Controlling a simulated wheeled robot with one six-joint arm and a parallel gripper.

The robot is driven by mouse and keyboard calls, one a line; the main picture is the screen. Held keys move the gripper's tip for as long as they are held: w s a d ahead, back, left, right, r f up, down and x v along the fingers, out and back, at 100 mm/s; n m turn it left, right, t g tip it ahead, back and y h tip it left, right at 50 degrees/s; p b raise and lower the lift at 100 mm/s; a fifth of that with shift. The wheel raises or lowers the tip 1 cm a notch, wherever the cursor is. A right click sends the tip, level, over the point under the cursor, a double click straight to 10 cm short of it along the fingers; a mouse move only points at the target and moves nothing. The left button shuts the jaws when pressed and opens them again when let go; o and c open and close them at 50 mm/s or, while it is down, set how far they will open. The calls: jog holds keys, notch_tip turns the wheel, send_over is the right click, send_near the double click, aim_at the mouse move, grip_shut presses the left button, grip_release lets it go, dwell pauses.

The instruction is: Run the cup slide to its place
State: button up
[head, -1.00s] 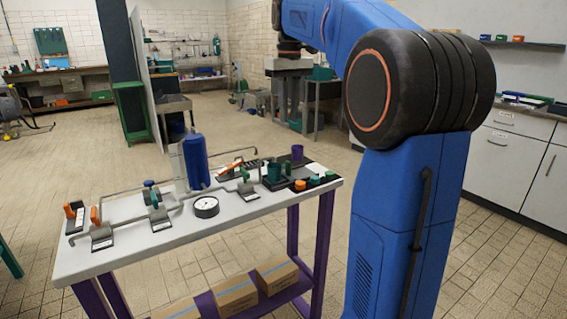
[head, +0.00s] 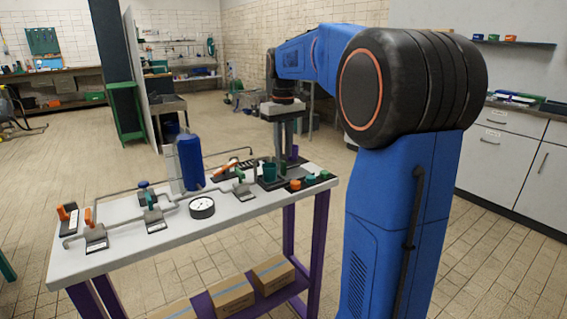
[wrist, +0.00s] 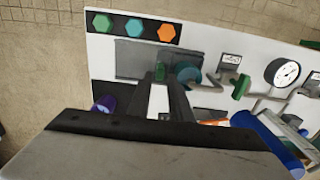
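The dark grey plate (wrist: 130,62) with a teal cup (wrist: 187,73) lies on the white table; I take it for the cup slide. In the head view the teal cup (head: 270,172) stands on this plate at the table's right end. A purple cup (wrist: 102,104) stands apart on the other side; its top shows in the head view (head: 294,151). My gripper (wrist: 160,78) points down over the plate, its fingertips just beside the teal cup. A gap shows between the fingers, and no object is clearly held. Whether they touch anything is hidden.
A black strip with hexagonal green, teal and orange pieces (wrist: 133,27) lies along the table edge. Pipes with valves, a round gauge (head: 202,207) and a blue cylinder (head: 190,162) fill the table's left and middle. A grey bracket with a green handle (wrist: 240,87) stands close by.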

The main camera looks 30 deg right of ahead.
aim_at(284, 161)
jog(key=shift+f, duration=2.4)
grip_shut()
